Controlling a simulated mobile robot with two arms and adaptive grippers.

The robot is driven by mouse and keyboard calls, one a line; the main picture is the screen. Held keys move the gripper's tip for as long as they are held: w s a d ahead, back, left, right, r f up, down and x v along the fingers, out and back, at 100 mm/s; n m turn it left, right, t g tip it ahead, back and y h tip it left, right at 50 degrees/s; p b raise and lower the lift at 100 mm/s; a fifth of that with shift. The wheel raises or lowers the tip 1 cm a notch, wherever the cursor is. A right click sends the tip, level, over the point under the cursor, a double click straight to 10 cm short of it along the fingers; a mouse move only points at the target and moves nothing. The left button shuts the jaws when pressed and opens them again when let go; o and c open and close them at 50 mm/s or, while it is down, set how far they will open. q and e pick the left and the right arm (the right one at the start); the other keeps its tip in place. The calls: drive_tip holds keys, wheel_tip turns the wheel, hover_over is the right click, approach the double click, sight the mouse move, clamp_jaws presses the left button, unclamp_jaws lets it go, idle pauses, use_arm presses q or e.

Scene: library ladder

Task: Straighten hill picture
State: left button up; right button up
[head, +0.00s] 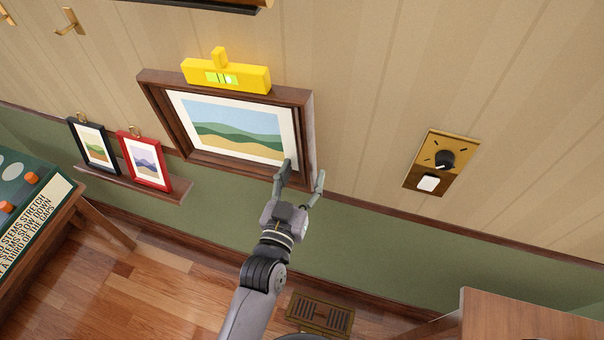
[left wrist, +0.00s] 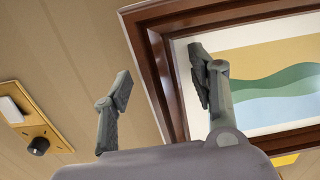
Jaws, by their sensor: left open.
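The hill picture, in a dark wooden frame (head: 308,130), hangs on the striped wall in the head view. Its print shows green and tan hills. A yellow level (head: 226,76) with a green vial sits on its top edge. My left gripper (head: 304,170) is open at the frame's lower right corner, one finger over the picture side and one outside. In the left wrist view, the frame's dark side (left wrist: 160,70) runs between the two spread fingers (left wrist: 162,80); I cannot tell whether they touch it. My right gripper is not in view.
Two small pictures, black-framed (head: 94,145) and red-framed (head: 145,160), stand on a narrow ledge (head: 150,190) at the left. A brass plate with a dark knob (head: 444,159) is on the wall at right. A wooden top (head: 530,318) is at lower right.

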use_arm(q)
clamp_jaws()
idle(0.7)
